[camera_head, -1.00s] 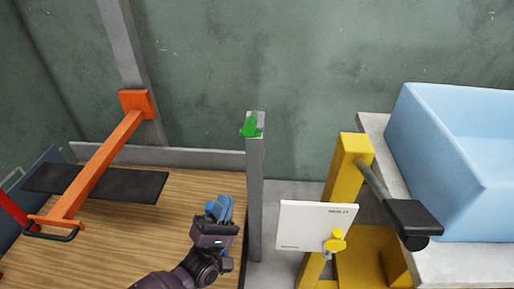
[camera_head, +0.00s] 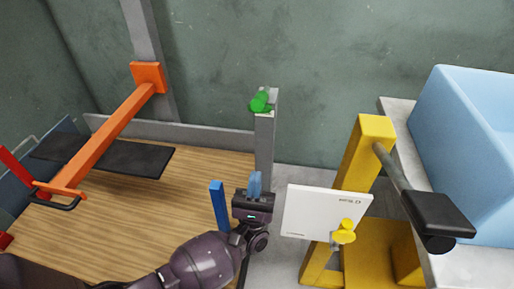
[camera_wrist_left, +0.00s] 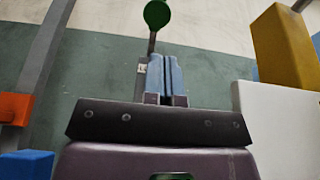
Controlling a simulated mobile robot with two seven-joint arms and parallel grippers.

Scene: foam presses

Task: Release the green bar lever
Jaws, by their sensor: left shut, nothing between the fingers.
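The green lever (camera_head: 260,101) is a green knob at the top of a grey post (camera_head: 265,150). In the left wrist view the green knob (camera_wrist_left: 157,14) sits on a thin dark stem, above and beyond my fingertips. My left gripper (camera_head: 255,183) has its blue fingers closed together and pointing up, in front of the grey post and below the knob. Its fingers (camera_wrist_left: 165,75) are side by side and empty in the left wrist view. A gap shows between the fingers and the knob. My right gripper is not in view.
A blue upright bar (camera_head: 219,205) stands just left of my left gripper. A white panel (camera_head: 325,212) with a yellow knob (camera_head: 344,231) and a yellow press frame (camera_head: 366,150) stand at right. An orange lever arm (camera_head: 108,135) is at left. A light blue bin (camera_head: 440,130) is far right.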

